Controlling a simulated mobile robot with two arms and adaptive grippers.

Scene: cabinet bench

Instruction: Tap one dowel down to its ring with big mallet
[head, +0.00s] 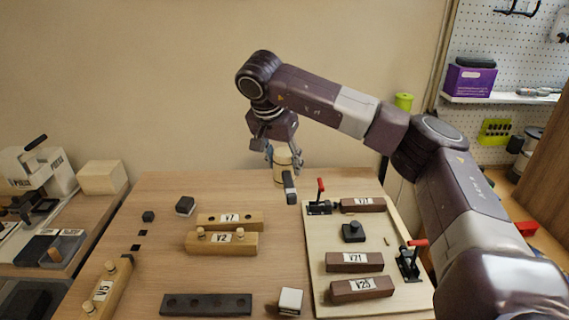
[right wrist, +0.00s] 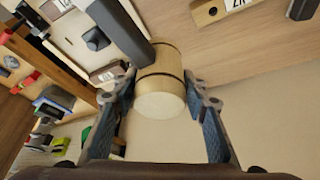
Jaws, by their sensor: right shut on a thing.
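The big mallet, with a pale wooden head (head: 281,177) and a dark handle (head: 290,188), is at the far side of the bench. My right gripper (head: 284,156) is shut on its head. In the right wrist view the mallet head (right wrist: 160,92) sits between the two fingers (right wrist: 162,110), and the handle (right wrist: 122,32) points away. The block V2 (head: 213,245) carries two upright pale dowels (head: 201,233). The block V5 (head: 104,292) at the lower left also carries dowels (head: 128,259). The rings are too small to make out. My left gripper is out of view.
Block V7 (head: 244,219) lies behind V2, and a dark holed strip (head: 180,305) lies in front. A pale board (head: 318,262) on the right holds dark blocks V21 (head: 352,262) and V25 (head: 361,288) and red-handled clamps (head: 407,262). Small dark blocks (head: 185,206) lie at the left.

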